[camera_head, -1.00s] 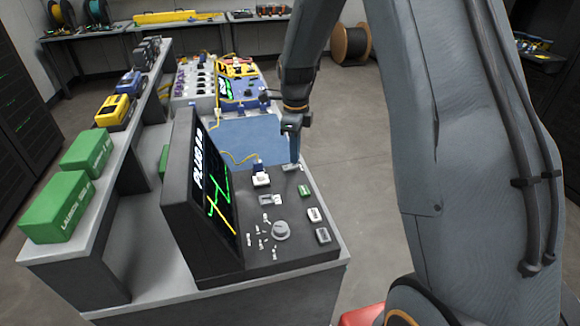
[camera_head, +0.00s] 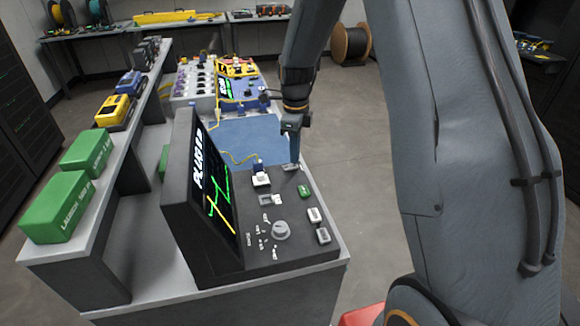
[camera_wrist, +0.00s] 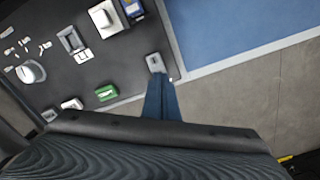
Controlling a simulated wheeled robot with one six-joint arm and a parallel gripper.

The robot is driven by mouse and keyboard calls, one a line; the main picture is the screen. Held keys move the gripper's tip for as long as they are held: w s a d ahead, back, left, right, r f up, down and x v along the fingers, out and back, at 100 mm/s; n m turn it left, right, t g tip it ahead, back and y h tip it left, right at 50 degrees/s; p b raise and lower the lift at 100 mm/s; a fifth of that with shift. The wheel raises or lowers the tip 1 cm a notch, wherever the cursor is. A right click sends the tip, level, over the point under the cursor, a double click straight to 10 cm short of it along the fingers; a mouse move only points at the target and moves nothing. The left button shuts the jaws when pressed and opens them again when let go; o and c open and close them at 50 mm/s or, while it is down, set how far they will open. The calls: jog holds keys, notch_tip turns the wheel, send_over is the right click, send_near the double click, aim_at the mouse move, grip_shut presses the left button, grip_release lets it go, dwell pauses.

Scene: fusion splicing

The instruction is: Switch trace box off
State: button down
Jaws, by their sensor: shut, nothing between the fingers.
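The trace box (camera_head: 262,246) is a dark console with a tilted screen (camera_head: 220,185) that shows green and yellow lines. Its sloping panel carries a grey knob, a green button and several pale switches. My gripper (camera_head: 294,158) is shut and empty, pointing down at the panel's far right corner, over a light grey rocker switch (camera_head: 290,167). In the wrist view the blue fingers (camera_wrist: 161,84) end at this rocker (camera_wrist: 155,63), apparently at its lower edge; I cannot tell if they press on it.
A blue mat (camera_head: 248,138) lies on the bench beyond the box. A blue connector with a yellow cable (camera_head: 258,166) is plugged in at the panel's far side. Green boxes (camera_head: 57,206) stand on the left shelf. Open floor lies to the right.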

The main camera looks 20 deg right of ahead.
jog(key=shift+f+b, duration=0.3)
jog(key=shift+f, duration=0.45)
dwell(0.7)
notch_tip(320, 180, up, 7)
jog(key=p, duration=0.4)
jog(key=shift+p, duration=0.4)
dwell(0.4)
jog(key=s+r+n, duration=0.1)
jog(key=s+n, duration=1.1)
jog(key=s+r+n+t, duration=0.1)
jog(key=s+r+n, duration=0.1)
jog(key=s+n, duration=1)
jog(key=shift+s+r+b, duration=0.25)
jog(key=shift+s+b, duration=0.2)
jog(key=shift+s, duration=0.15)
